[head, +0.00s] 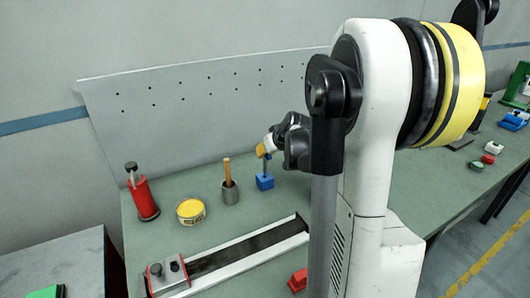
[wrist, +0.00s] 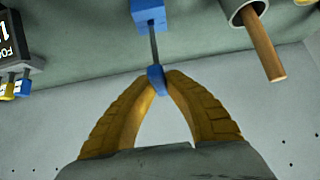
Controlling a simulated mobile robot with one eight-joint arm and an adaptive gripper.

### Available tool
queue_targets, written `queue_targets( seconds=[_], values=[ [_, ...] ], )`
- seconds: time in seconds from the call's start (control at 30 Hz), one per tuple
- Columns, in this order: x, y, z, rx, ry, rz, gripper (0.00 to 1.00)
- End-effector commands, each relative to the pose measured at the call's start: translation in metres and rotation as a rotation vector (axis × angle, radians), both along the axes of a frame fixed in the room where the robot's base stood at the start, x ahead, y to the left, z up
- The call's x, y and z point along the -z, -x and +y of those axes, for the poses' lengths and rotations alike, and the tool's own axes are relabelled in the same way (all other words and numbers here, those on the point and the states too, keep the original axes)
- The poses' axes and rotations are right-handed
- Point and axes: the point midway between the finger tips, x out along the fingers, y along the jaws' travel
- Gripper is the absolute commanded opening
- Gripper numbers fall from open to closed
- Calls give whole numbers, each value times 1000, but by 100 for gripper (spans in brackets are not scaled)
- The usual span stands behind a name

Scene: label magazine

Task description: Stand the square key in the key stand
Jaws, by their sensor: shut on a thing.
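My gripper (wrist: 158,84) has its yellow-brown fingers closed on the blue end of the square key (wrist: 156,76). The key's thin grey shaft runs from the fingertips to a blue block, the key stand (wrist: 148,14). In the head view my gripper (head: 263,153) is above the key stand (head: 265,182), which sits on the green bench, with the grey shaft between them. The key looks about upright. The shaft's far end meets the top of the stand; how deep it sits in it is hidden.
A grey cup (head: 230,194) with a wooden stick stands just left of the stand. Further left are a yellow tin (head: 191,213) and a red bottle-like tool (head: 145,200). A long rail (head: 235,255) lies in front. A perforated panel (head: 190,110) rises behind.

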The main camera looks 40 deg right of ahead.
Motion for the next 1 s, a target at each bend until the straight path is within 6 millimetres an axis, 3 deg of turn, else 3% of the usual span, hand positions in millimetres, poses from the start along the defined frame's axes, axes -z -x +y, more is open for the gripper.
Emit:
queue_targets(
  seconds=[1.0],
  values=[
    [25,0,0,0,0,0,0]
  ],
)
